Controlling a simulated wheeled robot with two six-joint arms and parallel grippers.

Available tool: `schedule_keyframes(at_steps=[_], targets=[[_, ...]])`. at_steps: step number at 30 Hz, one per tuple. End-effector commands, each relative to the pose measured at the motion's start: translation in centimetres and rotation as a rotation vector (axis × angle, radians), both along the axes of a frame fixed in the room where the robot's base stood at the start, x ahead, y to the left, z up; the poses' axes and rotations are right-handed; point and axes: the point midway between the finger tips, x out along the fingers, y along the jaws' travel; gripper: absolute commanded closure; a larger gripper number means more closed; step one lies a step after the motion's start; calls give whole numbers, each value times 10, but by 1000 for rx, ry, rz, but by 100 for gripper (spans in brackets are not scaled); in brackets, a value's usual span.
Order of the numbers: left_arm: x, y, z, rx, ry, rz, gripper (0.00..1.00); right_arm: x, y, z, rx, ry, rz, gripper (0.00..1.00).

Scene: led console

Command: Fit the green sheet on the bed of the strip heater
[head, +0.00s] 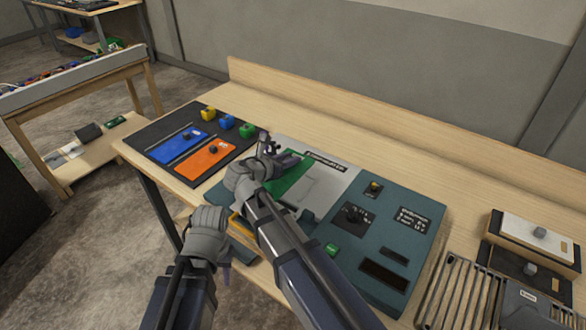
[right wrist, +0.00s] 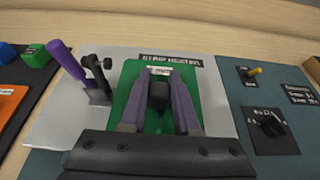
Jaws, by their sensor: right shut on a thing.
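The green sheet (head: 293,187) lies over the light grey plate (head: 338,165) of the console; in the right wrist view the sheet (right wrist: 129,80) has a black knob (right wrist: 158,95) and a small white label. My right gripper (right wrist: 160,78) is shut on that knob, its purple fingers on either side; in the head view its arm hides part of the sheet. I cannot tell whether the sheet is seated or just above the plate. My left gripper (head: 226,270) is low at the bench's front edge; its fingers are mostly hidden.
A purple-handled lever with a black clamp (right wrist: 98,80) stands left of the sheet. A dark mat holds blue (head: 178,147) and orange (head: 205,160) sheets and several coloured blocks. A teal panel (head: 350,240) with knobs is at right, beside a metal rack (head: 462,290).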

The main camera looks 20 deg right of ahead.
Motion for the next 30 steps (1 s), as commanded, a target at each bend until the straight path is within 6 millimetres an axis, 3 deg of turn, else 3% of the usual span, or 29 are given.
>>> schedule_keyframes(at_steps=[1,5,15,23,30], targets=[[0,0,-14,0,0,0,60,0,0,-13,-1,-1,0,100],[0,0,-19,0,0,-1,60,0,0,-19,-1,-1,0,100],[0,0,16,0,0,-1,60,-4,5,16,-1,-1,-2,100],[0,0,7,0,0,-1,60,-4,5,7,-1,0,-3,100],[0,0,-12,0,0,-1,60,-5,5,-12,-1,0,-3,100]])
